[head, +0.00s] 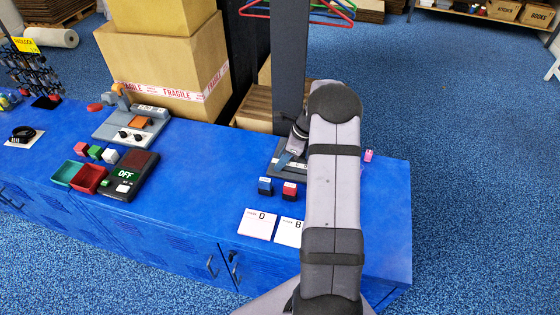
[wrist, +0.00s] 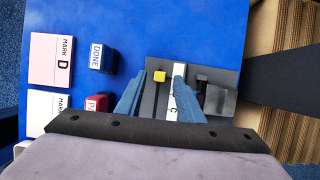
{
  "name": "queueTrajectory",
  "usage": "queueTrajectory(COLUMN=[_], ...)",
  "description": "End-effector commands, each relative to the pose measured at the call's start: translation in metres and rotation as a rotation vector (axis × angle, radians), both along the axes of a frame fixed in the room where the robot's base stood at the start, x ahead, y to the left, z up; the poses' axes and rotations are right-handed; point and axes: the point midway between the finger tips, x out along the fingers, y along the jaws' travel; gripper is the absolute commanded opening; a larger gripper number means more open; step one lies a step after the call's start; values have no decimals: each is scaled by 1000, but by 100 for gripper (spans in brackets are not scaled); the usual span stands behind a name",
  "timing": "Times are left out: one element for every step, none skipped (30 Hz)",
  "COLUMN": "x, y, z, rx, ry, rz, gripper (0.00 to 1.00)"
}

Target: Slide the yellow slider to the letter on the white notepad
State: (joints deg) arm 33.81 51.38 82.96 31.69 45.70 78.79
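The yellow slider (wrist: 159,76) is a small block on a grey plate (wrist: 150,105), beside a white strip (wrist: 174,112) showing the letter C. My gripper (wrist: 158,84) is open, with one blue finger on each side of the slider in the wrist view and visible gaps; I cannot tell its height above the plate. In the head view my arm hides the slider and most of the plate. The white notepad (head: 288,232) shows the letter B. In the wrist view the white notepad (wrist: 45,103) is partly cut off by my gripper body, its letter hidden.
A pink notepad (head: 258,224) marked D lies beside the white one. A blue stamp (head: 265,186) and a red stamp (head: 289,190) stand between the notepads and plate. A dark post (head: 290,60) rises behind. A scale (head: 130,175) and trays (head: 89,178) are left.

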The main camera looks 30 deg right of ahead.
Motion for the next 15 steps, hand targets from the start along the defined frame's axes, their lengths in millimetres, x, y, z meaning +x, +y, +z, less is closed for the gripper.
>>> queueTrajectory(x=[1, 2, 3, 4, 4, 5, 5, 5, 6, 6, 6, 6, 6, 6, 6], y=[2, 3, 3, 4, 5, 5, 5, 5, 6, 6, 6, 6, 6, 6, 5], z=[-5, -8, -11, -13, -14, -16, -17, -18, -19, -19, -19, -19, -19, -19, -19], rx=[1, 0, 0, 0, 0, 0, 0, 0, 0, 0, -1, -1, -1, -1, -1], ry=[1, 2, 1, 1, 1, 1, 1, 0, 0, 0, -1, -1, -1, -1, -1], rz=[2, 2, 1, 1, 1, 1, 0, 0, 0, 1, 1, 1, 1, 1, 1], gripper=[34, 34, 34, 34, 34, 34, 34, 34, 34, 34, 34, 34, 34, 34, 34])
